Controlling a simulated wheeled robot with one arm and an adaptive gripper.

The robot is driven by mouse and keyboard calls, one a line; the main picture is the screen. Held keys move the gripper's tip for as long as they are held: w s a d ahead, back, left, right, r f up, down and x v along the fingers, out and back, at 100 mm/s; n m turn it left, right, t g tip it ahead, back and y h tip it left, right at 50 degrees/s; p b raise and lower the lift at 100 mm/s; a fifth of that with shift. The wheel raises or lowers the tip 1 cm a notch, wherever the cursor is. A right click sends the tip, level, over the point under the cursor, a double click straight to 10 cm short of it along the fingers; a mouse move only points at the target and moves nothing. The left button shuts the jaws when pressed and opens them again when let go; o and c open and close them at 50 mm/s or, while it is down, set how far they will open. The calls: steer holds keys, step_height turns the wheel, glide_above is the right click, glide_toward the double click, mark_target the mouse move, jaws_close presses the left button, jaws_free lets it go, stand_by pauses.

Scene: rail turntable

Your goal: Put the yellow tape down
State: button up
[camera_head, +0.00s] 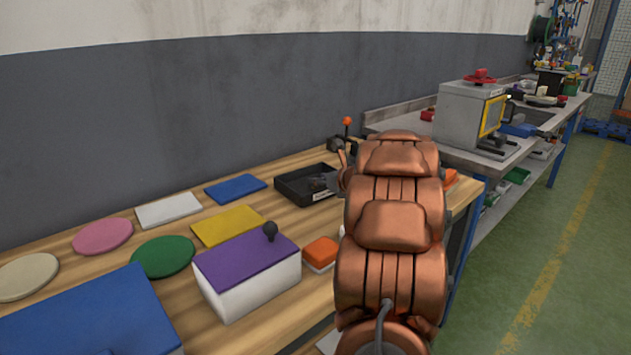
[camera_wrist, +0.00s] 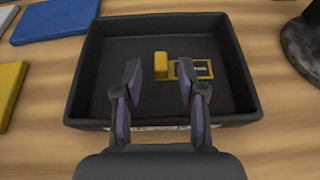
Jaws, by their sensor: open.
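A yellow item (camera_wrist: 160,66), which looks like the yellow tape, is inside the black tray (camera_wrist: 95,70) in the wrist view. It shows a plain yellow block and, joined or close beside it on the right, a yellow-edged plate with a dark label. My gripper (camera_wrist: 159,82) is open over the tray, with one finger on each side of the yellow block. Whether either finger touches it, I cannot tell. In the head view the tray (camera_head: 292,186) stands on the wooden table, partly behind my arm, and the yellow item cannot be made out.
On the wooden table (camera_head: 185,292) are a purple-topped white box (camera_head: 247,270) with a black knob, a blue box (camera_head: 90,318), an orange-topped block (camera_head: 321,253) and several flat coloured pads. A grey machine (camera_head: 466,112) stands on the bench behind. Green floor is clear at right.

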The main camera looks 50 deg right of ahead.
steer(key=v, duration=0.8)
steer(key=shift+s+a+r, duration=0.1)
steer(key=shift+s+r, duration=0.05)
steer(key=shift+s, duration=0.15)
